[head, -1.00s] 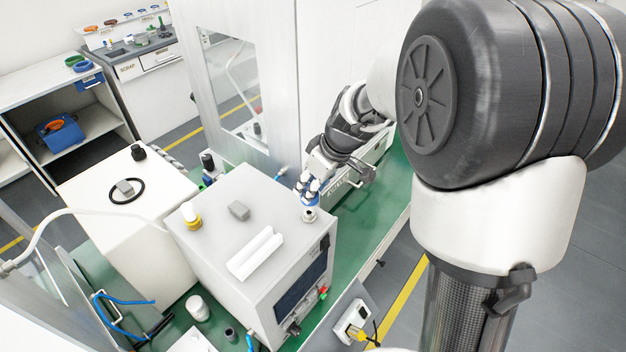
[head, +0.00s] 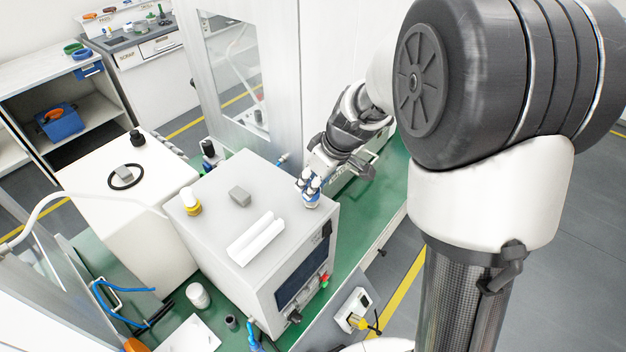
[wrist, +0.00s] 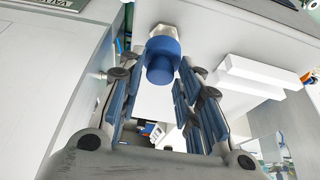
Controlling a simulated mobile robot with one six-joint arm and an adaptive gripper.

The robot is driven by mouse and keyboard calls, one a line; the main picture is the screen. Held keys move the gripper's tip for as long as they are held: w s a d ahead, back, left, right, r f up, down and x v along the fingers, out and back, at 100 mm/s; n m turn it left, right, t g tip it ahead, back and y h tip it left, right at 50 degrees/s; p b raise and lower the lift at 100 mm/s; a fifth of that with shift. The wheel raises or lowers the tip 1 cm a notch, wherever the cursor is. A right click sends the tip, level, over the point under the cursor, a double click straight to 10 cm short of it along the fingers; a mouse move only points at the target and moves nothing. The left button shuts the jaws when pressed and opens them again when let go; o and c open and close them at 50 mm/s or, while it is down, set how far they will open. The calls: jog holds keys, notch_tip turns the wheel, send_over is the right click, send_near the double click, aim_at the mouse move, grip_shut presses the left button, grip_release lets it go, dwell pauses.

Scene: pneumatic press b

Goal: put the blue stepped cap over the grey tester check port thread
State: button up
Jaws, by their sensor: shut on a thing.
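The blue stepped cap (wrist: 162,62) is between my fingertips in the wrist view, with its narrower end toward the camera. My gripper (head: 311,186) is shut on it at the near right corner of the grey tester's top (head: 215,215). The grey check port (wrist: 162,31) shows just beyond the cap's wide end, in line with it. The thread itself is hidden behind the cap. I cannot tell how far the cap sits over it. In the head view the cap (head: 311,202) shows small below my fingers, low at the tester top.
A white box (head: 125,215) with a black ring stands left. A tall pale cabinet wall (head: 340,60) rises behind my gripper.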

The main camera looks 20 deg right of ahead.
jog(key=shift+f+b, duration=1.25)
jog(key=shift+b, duration=0.2)
jog(key=shift+c, duration=0.2)
jog(key=o, duration=0.9)
jog(key=shift+r, duration=0.1)
jog(key=v, duration=1.2)
jog(key=s+a+f+m+h+b, duration=0.1)
jog(key=s+m+b, duration=0.1)
jog(key=s, duration=0.5)
jog(key=s+a+f+m+b, duration=0.1)
jog(key=s+f+m+b, duration=0.1)
jog(key=s, duration=0.6)
jog(key=s+a+f+m+t+h+b, duration=0.1)
jog(key=s+f+m+b, duration=0.1)
jog(key=s, duration=0.6)
jog(key=shift+s+f+m+h, duration=0.2)
jog(key=shift+s+m+h, duration=0.1)
jog(key=shift+m, duration=0.3)
